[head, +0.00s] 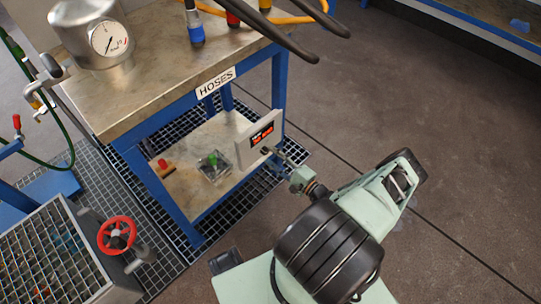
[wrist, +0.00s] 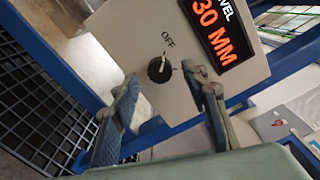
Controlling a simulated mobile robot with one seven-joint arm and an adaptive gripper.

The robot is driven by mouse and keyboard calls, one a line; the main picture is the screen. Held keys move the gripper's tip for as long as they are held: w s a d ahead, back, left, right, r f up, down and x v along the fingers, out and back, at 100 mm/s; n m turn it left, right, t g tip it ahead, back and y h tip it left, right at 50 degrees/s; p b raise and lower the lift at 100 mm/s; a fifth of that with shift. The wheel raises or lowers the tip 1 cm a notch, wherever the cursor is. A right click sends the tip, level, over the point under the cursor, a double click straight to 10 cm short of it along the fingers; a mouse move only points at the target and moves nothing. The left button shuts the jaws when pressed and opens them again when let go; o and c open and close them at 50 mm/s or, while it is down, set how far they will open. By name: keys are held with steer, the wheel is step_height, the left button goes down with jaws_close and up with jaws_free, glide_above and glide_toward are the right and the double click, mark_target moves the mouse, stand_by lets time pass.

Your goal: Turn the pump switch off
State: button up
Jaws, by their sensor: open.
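The pump switch is a small round black knob (wrist: 157,71) on a grey panel (wrist: 122,30). The word OFF is printed above the knob. A light pointer mark on the knob seems to face up toward OFF, but it is small. My gripper (wrist: 166,82) is open, with one finger left of the knob and one right of it. I see no clear contact. The right finger hides part of the panel beside the knob. In the head view, my gripper (head: 272,153) is at the panel (head: 246,149), and the knob is hidden or too small to see.
A red-lettered level display (wrist: 220,30) is right of the knob. The panel is at the side of a blue-framed bench (head: 140,160) labelled HOSES. A gauge vessel (head: 108,45) stands on top; a green button box (head: 214,166) is on the lower shelf. Dark floor (head: 440,100) is clear at right.

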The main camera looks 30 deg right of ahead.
steer(key=v, duration=0.5)
steer(key=shift+s+d, duration=0.1)
steer(key=shift+s, duration=0.3)
